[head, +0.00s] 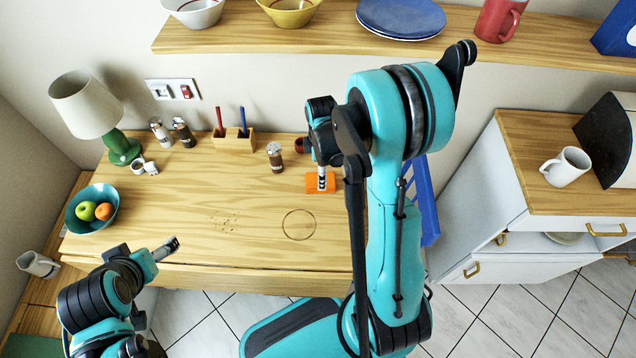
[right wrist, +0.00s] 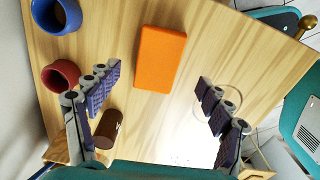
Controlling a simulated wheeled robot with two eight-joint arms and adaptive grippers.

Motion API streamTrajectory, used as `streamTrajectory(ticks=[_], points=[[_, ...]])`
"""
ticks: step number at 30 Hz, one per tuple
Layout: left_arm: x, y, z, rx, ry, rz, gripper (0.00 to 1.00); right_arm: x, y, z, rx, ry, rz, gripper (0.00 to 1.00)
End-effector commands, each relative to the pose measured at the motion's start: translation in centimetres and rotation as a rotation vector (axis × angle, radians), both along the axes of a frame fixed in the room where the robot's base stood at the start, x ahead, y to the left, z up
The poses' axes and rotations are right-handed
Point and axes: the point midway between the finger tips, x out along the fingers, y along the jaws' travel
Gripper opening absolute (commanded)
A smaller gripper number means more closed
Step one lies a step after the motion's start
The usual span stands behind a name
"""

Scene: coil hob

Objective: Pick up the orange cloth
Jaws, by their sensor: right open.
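The orange cloth (head: 314,188) is a flat, folded rectangle on the wooden table, partly hidden by my right gripper in the head view. In the right wrist view the cloth (right wrist: 160,57) lies flat and clear, ahead of the fingertips. My right gripper (head: 322,181) points down above the cloth. In the right wrist view its fingers (right wrist: 158,82) are spread wide with nothing between them. My left gripper (head: 167,249) is at the table's front left edge, away from the cloth; its finger gap does not show clearly.
A brown shaker (head: 275,157) stands left of the cloth. A red cup (right wrist: 60,75) and a blue cup (right wrist: 57,15) are nearby in the right wrist view. A fruit bowl (head: 92,208) sits at the left. The table's front middle is clear except for stains. A shelf (head: 250,30) runs above.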

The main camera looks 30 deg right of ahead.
Motion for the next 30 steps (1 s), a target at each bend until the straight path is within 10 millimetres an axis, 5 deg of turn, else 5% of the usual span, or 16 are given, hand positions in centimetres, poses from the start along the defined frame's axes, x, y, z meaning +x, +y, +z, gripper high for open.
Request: streamTrajectory(ticks=[7,15,21,30], points=[[0.0,0.0,-2.3,0.000,0.000,0.000,0.86,-0.1,-0.4,-4.1,0.000,-0.001,-0.001,0.79],[0.0,0.0,-2.2,0.000,0.000,0.000,0.86,-0.1,-0.4,-4.3,0.000,-0.001,-0.001,0.79],[0.0,0.0,-2.2,0.000,0.000,0.000,0.86,-0.1,-0.4,-4.3,0.000,-0.001,-0.001,0.27],[0.0,0.0,-2.2,0.000,0.000,0.000,0.86,-0.1,-0.4,-4.3,0.000,-0.001,-0.001,0.26]])
